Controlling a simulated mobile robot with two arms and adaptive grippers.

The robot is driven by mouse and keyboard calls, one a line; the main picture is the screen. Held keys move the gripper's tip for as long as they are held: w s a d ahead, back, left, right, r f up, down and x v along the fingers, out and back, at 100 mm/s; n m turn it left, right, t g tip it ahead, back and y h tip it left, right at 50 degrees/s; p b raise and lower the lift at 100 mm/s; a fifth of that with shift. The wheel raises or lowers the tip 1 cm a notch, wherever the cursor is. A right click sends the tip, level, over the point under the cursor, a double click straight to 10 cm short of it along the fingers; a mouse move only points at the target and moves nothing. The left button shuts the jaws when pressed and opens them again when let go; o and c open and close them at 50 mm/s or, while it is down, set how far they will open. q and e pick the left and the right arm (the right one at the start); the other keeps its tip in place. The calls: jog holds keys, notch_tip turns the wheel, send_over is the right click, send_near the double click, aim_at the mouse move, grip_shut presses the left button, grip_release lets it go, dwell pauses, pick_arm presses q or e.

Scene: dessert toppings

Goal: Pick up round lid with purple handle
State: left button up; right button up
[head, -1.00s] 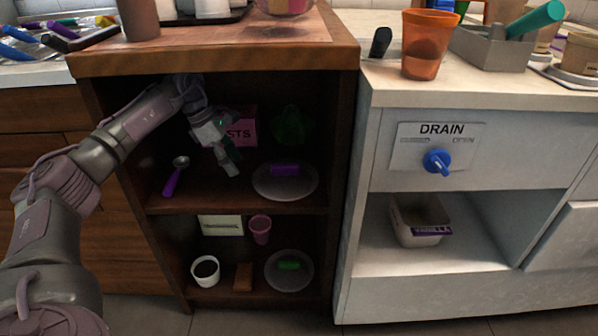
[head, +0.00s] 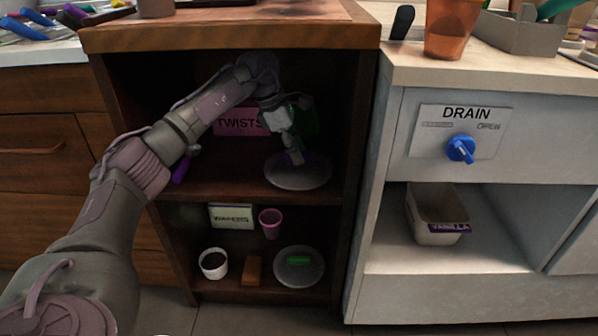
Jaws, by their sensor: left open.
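The round lid with the purple handle (head: 312,178) lies on the upper shelf of the dark wooden cabinet, toward its right side. Its grey disc shows, but most of the purple handle is hidden behind my gripper. My left gripper (head: 294,157) reaches into the cabinet with its fingers pointing down, open, right at or just over the handle. I cannot tell whether the fingers touch the handle or are around it. My right gripper is not in view.
A pink TWISTS box (head: 237,122) and a dark green object (head: 309,118) stand behind my gripper. A purple-handled scoop (head: 181,170) lies left. The lower shelf holds a green-handled lid (head: 299,266), a white cup (head: 214,263) and a pink cup (head: 270,223). The cabinet side wall (head: 366,160) is close right.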

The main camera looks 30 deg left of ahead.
pick_arm(q)
jog(key=shift+f, duration=0.3)
grip_shut()
dwell(0.3)
